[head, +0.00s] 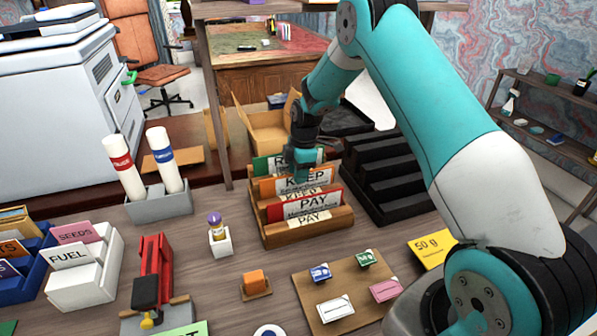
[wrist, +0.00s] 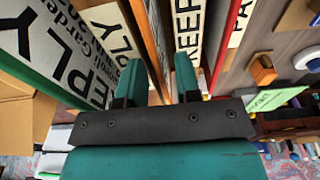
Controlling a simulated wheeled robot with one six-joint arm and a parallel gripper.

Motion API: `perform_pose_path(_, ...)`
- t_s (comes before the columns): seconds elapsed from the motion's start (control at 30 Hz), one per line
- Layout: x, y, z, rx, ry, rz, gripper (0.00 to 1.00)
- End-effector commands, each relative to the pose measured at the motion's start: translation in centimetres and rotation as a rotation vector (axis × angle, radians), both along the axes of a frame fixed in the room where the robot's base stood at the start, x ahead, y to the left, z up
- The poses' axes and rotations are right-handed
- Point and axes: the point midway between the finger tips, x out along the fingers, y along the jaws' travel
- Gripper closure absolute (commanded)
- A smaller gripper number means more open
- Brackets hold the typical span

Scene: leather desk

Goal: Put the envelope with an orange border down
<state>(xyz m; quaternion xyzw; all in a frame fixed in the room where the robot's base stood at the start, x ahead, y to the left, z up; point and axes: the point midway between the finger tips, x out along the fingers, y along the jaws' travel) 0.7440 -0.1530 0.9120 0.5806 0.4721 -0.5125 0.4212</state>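The envelope with an orange border (head: 265,187) stands upright in the middle slot of the wooden letter sorter (head: 279,236). Its printed face reads KEEP. In the wrist view the envelope (wrist: 155,48) shows nearly edge-on between my two teal fingers. My gripper (head: 303,165) is low over the top of this envelope, and the fingers (wrist: 157,75) stand apart with a gap on both sides of it. The fingers seem clear of it. The envelope's lower part is hidden by the sorter's KEEP slat (head: 300,195).
A green-bordered envelope (head: 262,167) stands in the slot behind and a red-bordered one (head: 276,213) in the slot in front. A black stepped rack (head: 385,180) is close on the right, a cardboard box (head: 262,128) behind. A marker holder (head: 160,203) stands left.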

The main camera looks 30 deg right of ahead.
Motion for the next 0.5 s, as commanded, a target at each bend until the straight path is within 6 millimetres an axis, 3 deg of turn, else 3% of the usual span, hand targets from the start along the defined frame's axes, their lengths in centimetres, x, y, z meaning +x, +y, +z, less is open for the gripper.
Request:
perform_pose_path(0.27,0.1,-0.1,1.2,-0.001,-0.004,0.000,0.69)
perform_pose_path(0.5,-0.1,-0.7,6.1,-0.001,-0.006,-0.001,0.69)
